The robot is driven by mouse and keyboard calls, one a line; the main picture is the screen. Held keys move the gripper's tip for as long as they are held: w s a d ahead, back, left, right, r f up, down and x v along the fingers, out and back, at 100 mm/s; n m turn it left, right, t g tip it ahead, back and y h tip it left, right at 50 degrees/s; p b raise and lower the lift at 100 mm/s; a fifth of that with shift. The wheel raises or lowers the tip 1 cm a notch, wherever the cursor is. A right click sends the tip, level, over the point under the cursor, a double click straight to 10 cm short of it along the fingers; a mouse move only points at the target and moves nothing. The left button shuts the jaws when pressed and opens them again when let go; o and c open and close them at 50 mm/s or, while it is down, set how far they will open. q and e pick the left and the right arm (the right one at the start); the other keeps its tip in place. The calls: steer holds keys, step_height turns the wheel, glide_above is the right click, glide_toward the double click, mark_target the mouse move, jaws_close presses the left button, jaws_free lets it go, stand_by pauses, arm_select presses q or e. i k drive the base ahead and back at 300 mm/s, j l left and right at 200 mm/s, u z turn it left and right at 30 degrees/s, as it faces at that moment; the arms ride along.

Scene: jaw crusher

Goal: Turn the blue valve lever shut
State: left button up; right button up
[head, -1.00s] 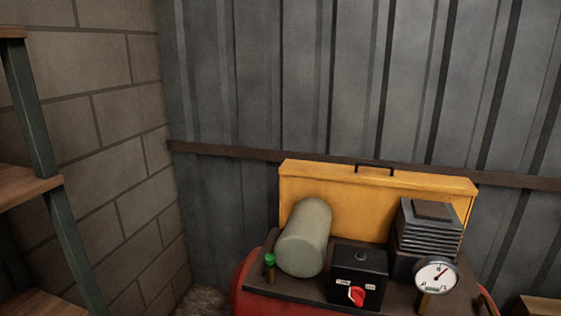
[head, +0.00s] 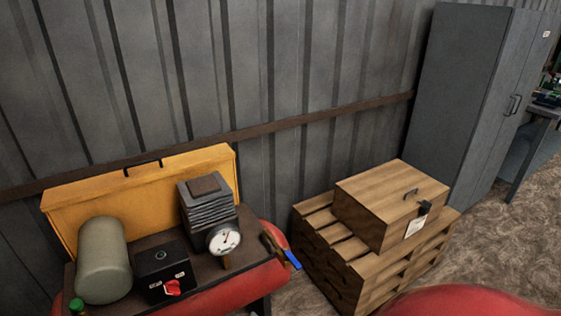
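The blue valve lever (head: 292,259) is a small blue handle at the right end of the red compressor tank (head: 215,299), just right of the pressure gauge. It slants down to the right from a brass-coloured fitting (head: 272,242). Neither of my grippers shows in the head view, so nothing of mine is seen touching the lever.
A black switch box with a red knob (head: 172,287) and a round gauge (head: 223,239) sit on the compressor. A wooden box (head: 382,200) rests on a pallet stack (head: 335,268) to the right. A grey cabinet (head: 462,110) stands behind. Floor shows at right (head: 500,240).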

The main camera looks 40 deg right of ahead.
mark_target(286, 251)
steer(key=z, duration=1.25)
